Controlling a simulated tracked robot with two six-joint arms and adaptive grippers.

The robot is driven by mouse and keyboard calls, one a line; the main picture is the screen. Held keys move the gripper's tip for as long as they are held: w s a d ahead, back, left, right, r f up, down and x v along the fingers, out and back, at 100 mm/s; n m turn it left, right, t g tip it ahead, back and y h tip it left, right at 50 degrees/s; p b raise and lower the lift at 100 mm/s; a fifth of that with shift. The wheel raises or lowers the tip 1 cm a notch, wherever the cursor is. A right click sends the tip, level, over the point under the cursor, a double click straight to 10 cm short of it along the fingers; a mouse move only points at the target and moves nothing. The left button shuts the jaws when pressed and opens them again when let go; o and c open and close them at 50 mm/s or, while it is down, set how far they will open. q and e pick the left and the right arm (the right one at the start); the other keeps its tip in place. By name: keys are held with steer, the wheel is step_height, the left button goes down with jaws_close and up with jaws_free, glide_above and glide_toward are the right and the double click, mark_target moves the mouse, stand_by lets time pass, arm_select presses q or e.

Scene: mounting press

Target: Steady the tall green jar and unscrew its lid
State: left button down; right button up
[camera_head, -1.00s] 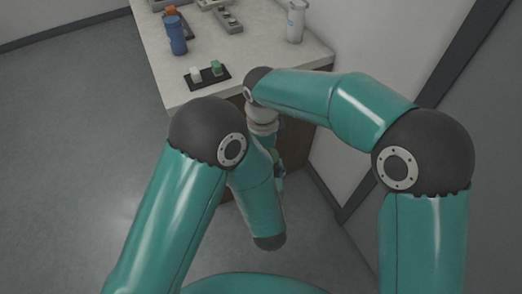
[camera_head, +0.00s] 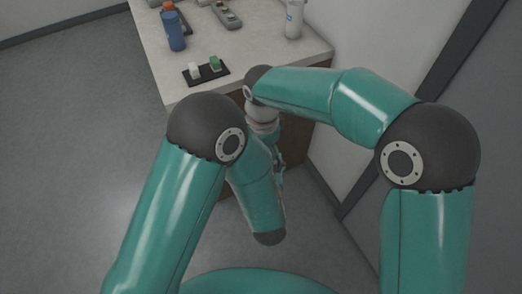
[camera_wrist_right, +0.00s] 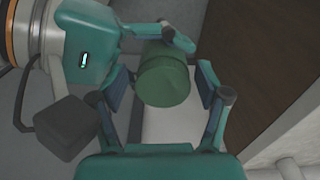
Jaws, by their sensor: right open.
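The tall green jar (camera_wrist_right: 163,82) shows in the right wrist view with its round end toward the camera. My left gripper (camera_wrist_right: 180,40) comes in from the upper left, with one finger along the jar's far side. Its other finger is hidden, but the jar appears held in it, off the counter. My right gripper (camera_wrist_right: 161,88) is open, one finger on each side of the jar's near end, with a narrow gap on both sides. In the head view my arms hide the jar and most of both grippers.
The counter (camera_head: 240,50) stands ahead with a blue bottle (camera_head: 175,30), a white bottle (camera_head: 294,18), and a black tray (camera_head: 206,75) with a white and a green piece. The counter's brown side (camera_wrist_right: 270,60) is close on the right in the wrist view. Floor is clear left.

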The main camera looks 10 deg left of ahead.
steer(key=shift+d+r, duration=0.1)
steer(key=shift+r, duration=0.05)
step_height(320, 180, up, 4)
steer(key=shift+r, duration=0.35)
steer(key=c, duration=0.4)
steer(key=shift+o, duration=1.4)
steer(key=shift+r, duration=0.2)
steer(key=shift+o, duration=0.2)
steer(key=r+n, duration=0.1)
steer(key=w+r+n, duration=0.1)
steer(key=r+n, duration=0.1)
steer(key=shift+d+r, duration=0.15)
steer(key=shift+s+d, duration=0.1)
steer(key=f, duration=0.8)
steer(key=shift+w, duration=0.3)
